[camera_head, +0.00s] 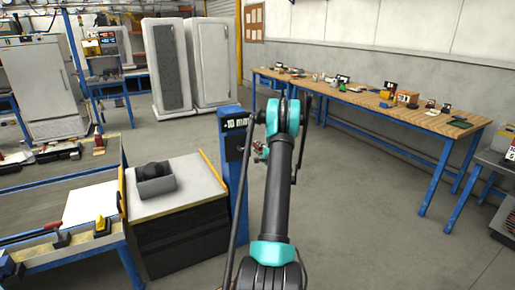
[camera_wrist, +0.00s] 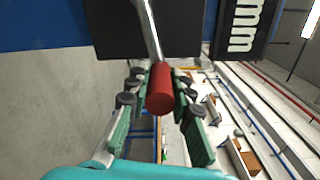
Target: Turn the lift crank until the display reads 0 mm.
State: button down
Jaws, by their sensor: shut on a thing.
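The blue lift post (camera_head: 238,205) stands at the centre of the head view. Its dark display (camera_head: 236,123) appears to read -10 mm. In the wrist view the display (camera_wrist: 243,25) shows only "mm". The crank's metal rod (camera_wrist: 149,28) runs from the top of the wrist view to a red handle (camera_wrist: 160,92). My gripper (camera_wrist: 159,80) is shut on the red handle, with a green finger on each side. In the head view my gripper (camera_head: 261,152) is small beside the post, partly hidden by my arm. The crank's hub is out of clear sight.
A blue-framed bench (camera_head: 85,242) is at lower left. A long wooden table (camera_head: 400,112) with small items runs along the right wall. The floor (camera_head: 375,215) right of my arm is clear.

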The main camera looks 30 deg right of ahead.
jog(key=c, duration=1.3)
grip_release()
jog(key=s, duration=1.2)
jog(key=shift+d, duration=0.15)
